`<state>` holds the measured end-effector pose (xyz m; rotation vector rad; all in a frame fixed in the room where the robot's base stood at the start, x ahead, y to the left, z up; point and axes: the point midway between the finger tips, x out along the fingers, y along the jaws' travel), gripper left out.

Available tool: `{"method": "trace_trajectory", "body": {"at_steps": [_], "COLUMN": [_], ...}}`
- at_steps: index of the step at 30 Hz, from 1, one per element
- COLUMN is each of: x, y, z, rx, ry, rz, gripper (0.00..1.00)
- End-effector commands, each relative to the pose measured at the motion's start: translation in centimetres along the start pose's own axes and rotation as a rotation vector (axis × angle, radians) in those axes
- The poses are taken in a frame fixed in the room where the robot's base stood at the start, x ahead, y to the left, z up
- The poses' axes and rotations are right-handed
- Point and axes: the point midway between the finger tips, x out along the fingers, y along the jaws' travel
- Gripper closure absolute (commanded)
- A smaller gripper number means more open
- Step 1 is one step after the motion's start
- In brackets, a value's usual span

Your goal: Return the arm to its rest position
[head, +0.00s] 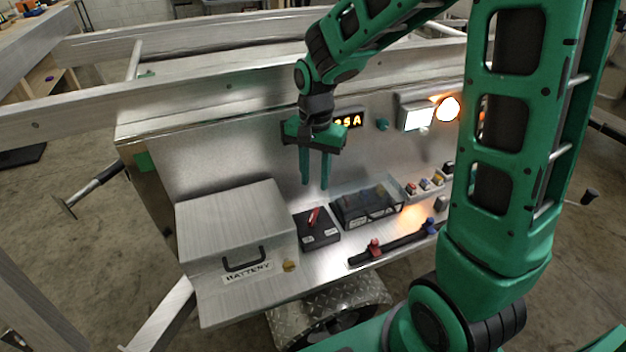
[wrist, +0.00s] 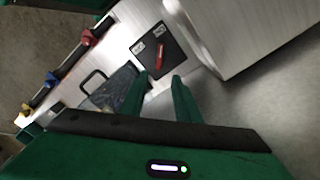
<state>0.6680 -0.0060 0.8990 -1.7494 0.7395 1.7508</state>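My gripper (head: 315,184) hangs from my green arm in front of the upright metal panel (head: 220,150), fingers pointing down. Its two green fingers are apart, with nothing between them. They are above the shelf, near the black box with a red lever (head: 318,232). In the wrist view my gripper (wrist: 159,78) also shows a gap between its fingers, and the black box (wrist: 158,52) lies beyond the fingertips. My arm is bent, its forearm reaching from the upper right to the gripper.
A metal box labelled BATTERY (head: 235,225) stands left of the black box. A dark clear-lidded case (head: 367,205) and a black bar (head: 390,249) with red and blue fittings lie right. The panel holds an amber display (head: 348,121) and a lit lamp (head: 447,109). Trailer rails (head: 200,88) run behind.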

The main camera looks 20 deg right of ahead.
Motion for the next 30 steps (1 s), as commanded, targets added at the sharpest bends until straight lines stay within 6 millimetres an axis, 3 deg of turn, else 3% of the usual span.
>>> {"method": "trace_trajectory", "body": {"at_steps": [10,14,17,22,30], "x": [0.0,-0.8,-2.2,-5.0,-7.4], "y": [0.1,1.8,5.0,12.8,23.8], "z": [0.0,-0.5,-1.2,-1.5,1.7], "rx": [0.0,-0.009,-0.027,-0.079,-0.166], "ry": [0.001,0.011,0.025,0.04,0.019], "rz": [0.0,0.005,0.015,0.036,0.032], "gripper": [0.7,0.7,0.7,0.7,0.7]}}
